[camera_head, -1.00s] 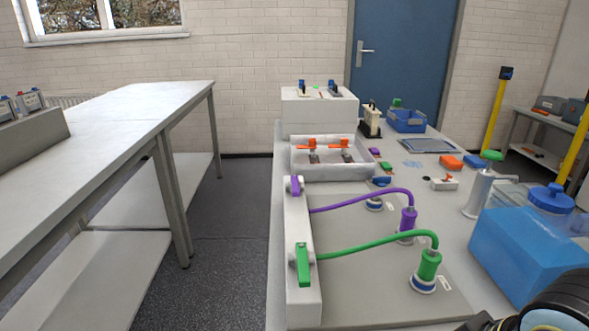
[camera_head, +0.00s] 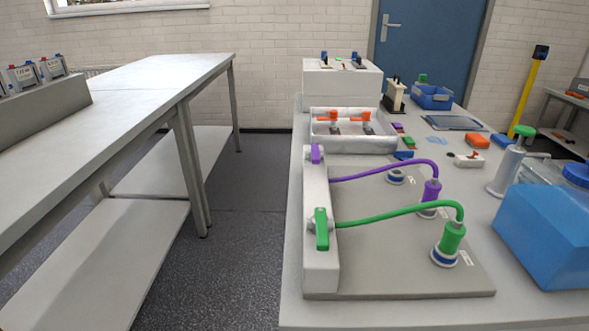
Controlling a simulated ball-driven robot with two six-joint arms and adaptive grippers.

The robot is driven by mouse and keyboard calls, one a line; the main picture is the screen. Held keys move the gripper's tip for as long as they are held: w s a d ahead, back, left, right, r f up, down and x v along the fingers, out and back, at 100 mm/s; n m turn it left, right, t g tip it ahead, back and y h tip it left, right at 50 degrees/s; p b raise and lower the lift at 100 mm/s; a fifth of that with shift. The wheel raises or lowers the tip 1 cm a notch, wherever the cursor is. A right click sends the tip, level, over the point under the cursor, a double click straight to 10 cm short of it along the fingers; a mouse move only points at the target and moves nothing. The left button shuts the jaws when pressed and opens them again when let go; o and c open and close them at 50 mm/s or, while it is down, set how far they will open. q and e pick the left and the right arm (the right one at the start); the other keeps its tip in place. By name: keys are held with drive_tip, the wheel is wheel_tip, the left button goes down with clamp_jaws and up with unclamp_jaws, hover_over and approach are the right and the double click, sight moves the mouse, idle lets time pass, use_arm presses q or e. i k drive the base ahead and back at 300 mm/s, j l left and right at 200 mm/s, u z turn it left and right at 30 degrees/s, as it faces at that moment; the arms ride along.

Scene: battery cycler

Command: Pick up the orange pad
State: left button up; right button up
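The orange pad (camera_head: 477,140) is a small flat block lying on the right-hand table, toward its right side. It lies just behind a small white block with a red top (camera_head: 469,160) and in front of a dark flat tablet-like plate (camera_head: 453,123). Nothing covers the pad. Neither of my grippers shows in the head view.
A blue container (camera_head: 545,232) and a pump bottle (camera_head: 507,165) stand on the right. A grey board (camera_head: 400,275) carries purple and green hoses. A white tray (camera_head: 352,143) holds orange-topped parts. Open floor lies between the tables.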

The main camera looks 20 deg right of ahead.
sight(476, 141)
drive_tip(key=z, duration=1.6)
drive_tip(key=l, duration=0.1)
